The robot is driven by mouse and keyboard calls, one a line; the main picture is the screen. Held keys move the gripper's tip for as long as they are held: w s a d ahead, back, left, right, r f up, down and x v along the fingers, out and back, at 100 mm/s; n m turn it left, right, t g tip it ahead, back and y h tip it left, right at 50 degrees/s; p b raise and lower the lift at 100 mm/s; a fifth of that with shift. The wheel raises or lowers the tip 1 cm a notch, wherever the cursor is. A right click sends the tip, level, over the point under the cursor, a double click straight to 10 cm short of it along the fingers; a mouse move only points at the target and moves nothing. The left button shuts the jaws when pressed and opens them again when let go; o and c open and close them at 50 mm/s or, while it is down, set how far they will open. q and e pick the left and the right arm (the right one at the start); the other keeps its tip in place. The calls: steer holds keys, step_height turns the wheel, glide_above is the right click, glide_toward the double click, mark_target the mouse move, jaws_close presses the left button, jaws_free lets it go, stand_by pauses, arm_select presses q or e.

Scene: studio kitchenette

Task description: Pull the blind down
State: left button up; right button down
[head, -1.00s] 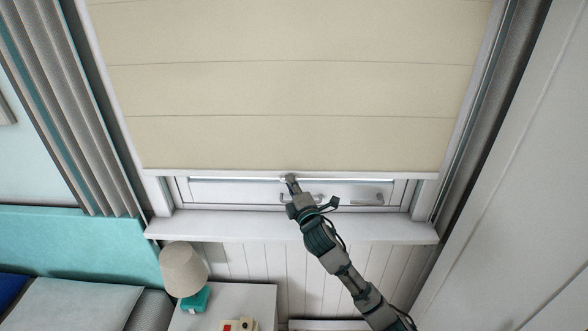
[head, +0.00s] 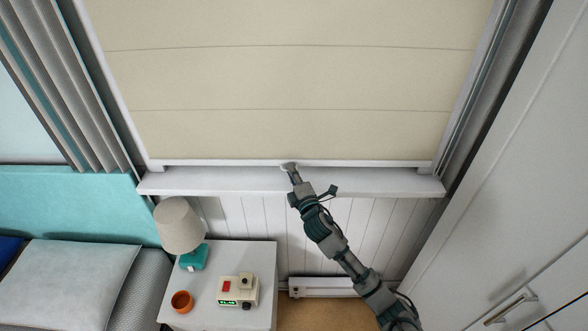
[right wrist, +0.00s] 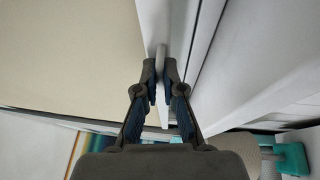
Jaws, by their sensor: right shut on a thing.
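The cream blind (head: 290,80) covers the window in the head view. Its white bottom bar (head: 220,163) is right at the window sill (head: 230,181), and no glass shows below it. My right gripper (head: 290,167) is at the middle of the bar. In the right wrist view the right gripper (right wrist: 161,85) is shut on the blind's pale handle (right wrist: 161,58), beside the white bar, with the cream fabric (right wrist: 70,50) to the left. The fingers hide part of the handle. My left gripper is not in view.
A white bedside table (head: 255,262) below left holds a lamp (head: 178,225), a small device (head: 238,290) and an orange cup (head: 182,301). A bed with pillows (head: 75,280) is at the left. Grey curtains (head: 70,80) hang at the left, and a white cabinet (head: 500,220) stands at the right.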

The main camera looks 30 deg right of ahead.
steer(key=shift+a, duration=0.4)
steer(key=c, duration=1.3)
jaws_free()
steer(key=shift+a, duration=0.15)
steer(key=shift+a+r, duration=0.15)
steer(key=shift+a, duration=0.1)
steer(key=shift+s+a+f, duration=0.25)
steer(key=shift+s+a, duration=0.15)
steer(key=shift+s, duration=1.55)
steer(key=shift+s+a+f, duration=0.25)
steer(key=shift+s+a, duration=0.1)
steer(key=shift+s, duration=1.6)
steer(key=shift+s+a+f, duration=0.25)
steer(key=shift+s+a, duration=0.15)
steer(key=shift+s, duration=1.55)
